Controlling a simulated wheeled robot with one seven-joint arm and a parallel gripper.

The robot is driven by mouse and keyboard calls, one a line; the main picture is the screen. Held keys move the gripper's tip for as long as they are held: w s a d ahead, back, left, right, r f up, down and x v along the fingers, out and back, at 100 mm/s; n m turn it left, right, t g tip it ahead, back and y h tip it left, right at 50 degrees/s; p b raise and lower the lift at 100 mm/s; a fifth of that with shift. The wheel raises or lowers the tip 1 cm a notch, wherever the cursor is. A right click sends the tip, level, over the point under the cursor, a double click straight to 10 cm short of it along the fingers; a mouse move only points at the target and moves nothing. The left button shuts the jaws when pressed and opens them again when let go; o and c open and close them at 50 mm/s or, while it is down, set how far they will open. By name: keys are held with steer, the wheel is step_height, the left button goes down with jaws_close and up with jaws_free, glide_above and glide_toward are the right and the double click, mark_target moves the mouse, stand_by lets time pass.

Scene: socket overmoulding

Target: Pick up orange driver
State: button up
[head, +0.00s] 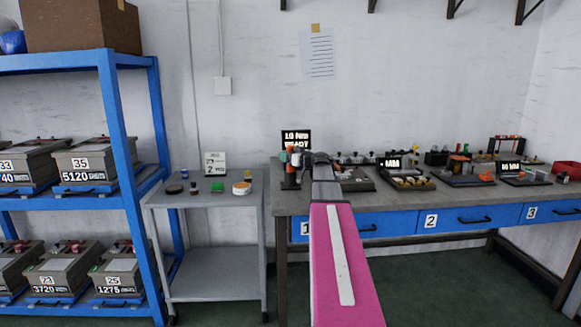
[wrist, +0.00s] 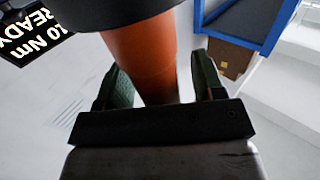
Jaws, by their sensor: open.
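The orange driver (head: 291,165) stands upright at the left end of the workbench in the head view, just left of my gripper (head: 298,158). In the wrist view its orange body (wrist: 146,55) runs between the two dark green fingers of my gripper (wrist: 158,78). The fingers are open on either side of it, with a visible gap at the right finger; contact at the left finger is hard to tell. A dark wide part of the driver fills the top of the wrist view. My arm hides part of the bench beside the driver.
A display reading "10 Nm READY" (head: 296,138) stands just behind the driver. Fixtures and small parts line the workbench (head: 292,201) to the right. A grey cart (head: 205,203) with small items stands left of the bench, and a blue shelf (head: 125,170) with moulds is further left.

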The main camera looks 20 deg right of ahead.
steer(key=shift+w+a, duration=0.1)
steer(key=shift+w, duration=0.05)
steer(key=shift+c, duration=0.4)
steer(key=c, duration=1)
jaws_close()
steer(key=shift+r, duration=0.1)
